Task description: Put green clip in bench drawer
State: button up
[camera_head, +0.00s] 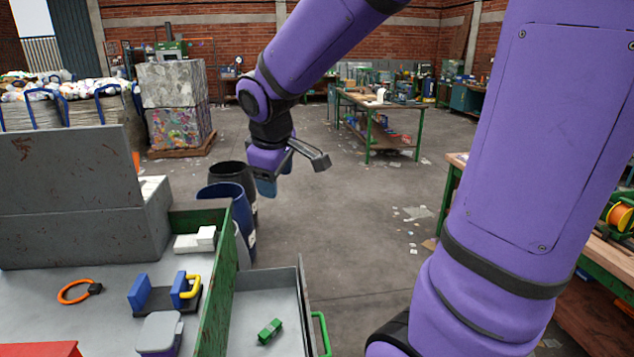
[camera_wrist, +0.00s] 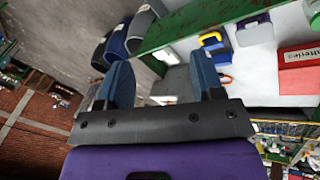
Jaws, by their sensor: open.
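The green clip (camera_head: 270,331) lies on the floor of the open bench drawer (camera_head: 309,297), near its front part in the head view. The drawer is pulled out at the bench's right side and has a green handle (camera_head: 322,334). My gripper (camera_head: 272,182) is open and empty, up in the air beyond the drawer and well apart from the clip. In the wrist view its two blue fingers (camera_wrist: 161,82) stand apart with nothing between them. I cannot make out the clip in the wrist view.
The grey bench holds an orange ring (camera_head: 75,292), a blue block holder with a yellow handle (camera_head: 165,297), a grey-lidded container (camera_head: 160,333) and white blocks (camera_head: 195,241). A red box (camera_wrist: 299,75) shows too. A green panel (camera_head: 216,290) borders the drawer. Dark barrels (camera_head: 228,192) stand behind.

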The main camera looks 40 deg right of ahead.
jog(key=s+a+r+m+t+y, duration=0.1)
jog(key=s+a+r+m, duration=0.1)
jog(key=s, duration=0.6)
jog(key=s+a+r+m+y, duration=0.1)
jog(key=s+a+r+m, duration=0.1)
jog(key=s, duration=0.7)
jog(key=shift+a+r+m+t+y, duration=0.3)
jog(key=shift+a+r+m+t, duration=0.1)
jog(key=shift+r+m, duration=0.45)
jog(key=shift+d, duration=0.15)
